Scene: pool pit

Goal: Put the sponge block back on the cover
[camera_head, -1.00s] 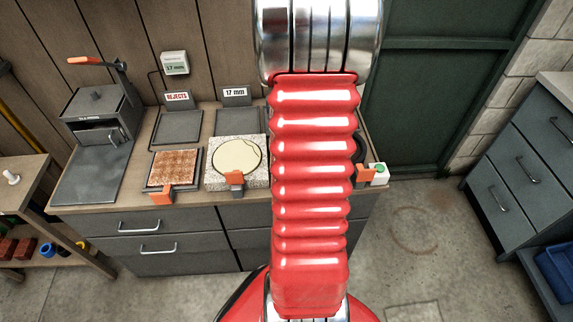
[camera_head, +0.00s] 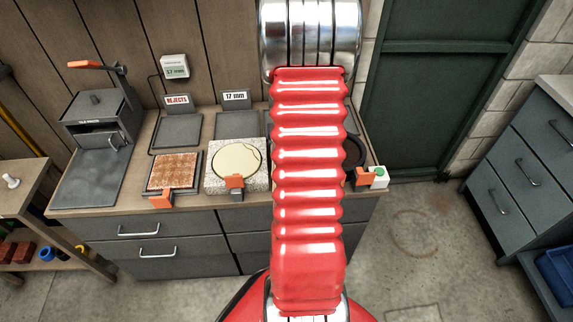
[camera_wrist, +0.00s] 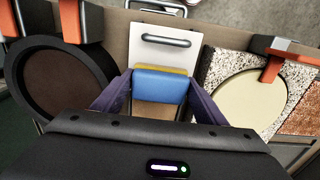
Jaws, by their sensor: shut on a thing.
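In the wrist view, my gripper (camera_wrist: 161,88) is shut on the sponge block (camera_wrist: 160,86), which is blue with a yellow layer along its far edge. The two dark purple fingers press its left and right sides. A pale flat panel with a dark bar handle (camera_wrist: 165,52) shows just beyond the block; I cannot tell whether this is the cover. The block hides part of the surface below it, and I cannot tell its height. In the head view, my arm hides the gripper and the block.
A speckled square slab with a cream disc (camera_head: 237,158) and a brown tile (camera_head: 172,171) are on the bench, left of my arm. A black ring with a brown centre (camera_wrist: 62,83) lies left of the block in the wrist view. Orange clamps (camera_wrist: 272,70) rise near these pieces.

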